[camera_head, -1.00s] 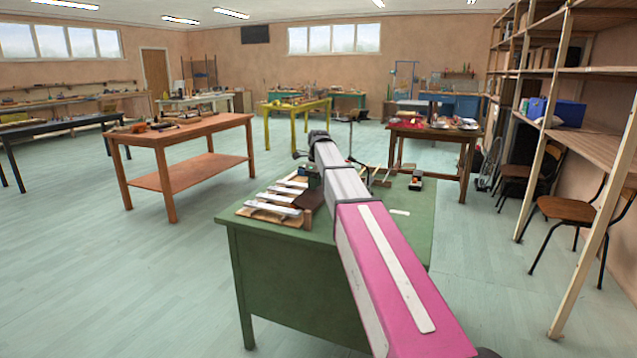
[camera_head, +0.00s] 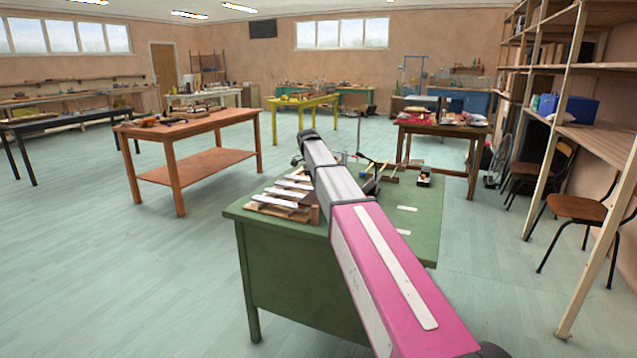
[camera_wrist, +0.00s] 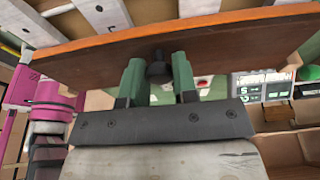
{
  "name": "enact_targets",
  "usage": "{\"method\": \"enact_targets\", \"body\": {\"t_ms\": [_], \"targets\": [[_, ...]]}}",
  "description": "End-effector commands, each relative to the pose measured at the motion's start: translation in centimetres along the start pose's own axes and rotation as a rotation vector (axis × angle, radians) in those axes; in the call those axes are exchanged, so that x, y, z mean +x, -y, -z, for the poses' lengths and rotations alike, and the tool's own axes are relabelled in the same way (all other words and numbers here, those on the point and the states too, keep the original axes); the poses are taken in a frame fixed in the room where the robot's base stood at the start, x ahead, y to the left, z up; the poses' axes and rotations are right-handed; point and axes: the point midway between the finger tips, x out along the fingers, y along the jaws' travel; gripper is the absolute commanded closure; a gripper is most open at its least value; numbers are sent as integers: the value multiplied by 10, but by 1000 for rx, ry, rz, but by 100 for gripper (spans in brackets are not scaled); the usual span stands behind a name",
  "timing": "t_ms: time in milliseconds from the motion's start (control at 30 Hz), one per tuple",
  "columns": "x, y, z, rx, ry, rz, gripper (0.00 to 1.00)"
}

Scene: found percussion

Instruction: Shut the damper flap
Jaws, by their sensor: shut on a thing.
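The damper flap (camera_wrist: 225,38) is a long reddish-brown wooden board with a small dark knob (camera_wrist: 158,70), across the upper wrist view. My gripper (camera_wrist: 157,78) has green fingers, one on each side of the knob, and is shut on it. Pale metal bars (camera_wrist: 103,12) show beyond the flap's far edge. In the head view the bars (camera_head: 285,190) lie in a row on a wooden frame at the left of the green desk (camera_head: 290,270). My arm hides the gripper and most or all of the flap there, so its angle is unclear.
Small gadgets (camera_head: 424,177) and wooden pieces lie on the desk's far right side. White labels (camera_head: 407,208) lie on its bare right part. An orange workbench (camera_head: 190,128) stands to the left and shelving (camera_head: 590,120) to the right. The floor between is clear.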

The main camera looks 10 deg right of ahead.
Motion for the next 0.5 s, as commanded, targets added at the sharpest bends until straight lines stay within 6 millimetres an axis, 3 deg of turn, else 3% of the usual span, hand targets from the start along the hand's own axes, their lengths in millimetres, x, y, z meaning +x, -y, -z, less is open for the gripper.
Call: {"method": "enact_targets", "body": {"t_ms": [167,200,233,500], "targets": [[2,-1,0,-1,1,-2,100],[2,-1,0,-1,1,-2,60],[2,-1,0,-1,1,-2,50],[1,0,0,-1,2,-1,47]]}}
